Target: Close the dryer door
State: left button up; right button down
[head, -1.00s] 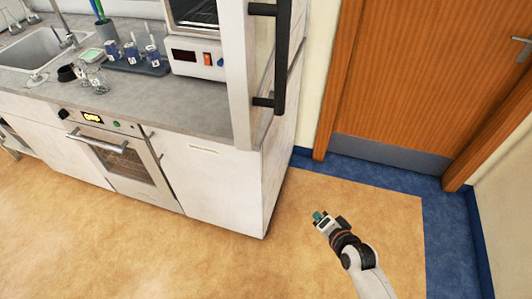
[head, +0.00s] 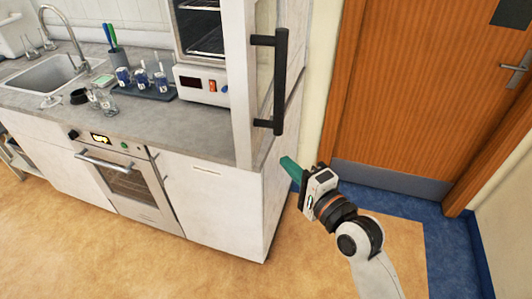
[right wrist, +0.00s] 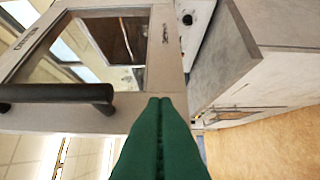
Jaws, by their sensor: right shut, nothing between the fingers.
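The dryer (head: 205,90) stands on the counter with its shelves showing, and its door (head: 243,115) is open, swung out towards me. The door has a pale frame, a glass window and a long black handle (head: 280,80). My right gripper (head: 288,165), with green fingers, is shut and empty, just below and right of the handle. In the right wrist view the shut fingertips (right wrist: 160,100) overlap the lower edge of the door frame (right wrist: 160,70), right of the handle (right wrist: 55,94). I cannot tell whether they touch it. My left gripper is not in view.
The grey counter (head: 170,125) holds a tray (head: 150,91) of blue-labelled containers, glassware and a sink (head: 45,70). An oven (head: 125,185) is built in below. A wooden room door (head: 410,90) stands at the right. The floor in front is clear.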

aim_at(256, 147)
jog(key=w+a, duration=0.1)
jog(key=w+a+p, duration=0.1)
jog(key=a, duration=0.3)
jog(key=shift+w+a+p, duration=0.1)
jog(key=shift+w+p, duration=0.25)
jog(key=shift+w, duration=0.05)
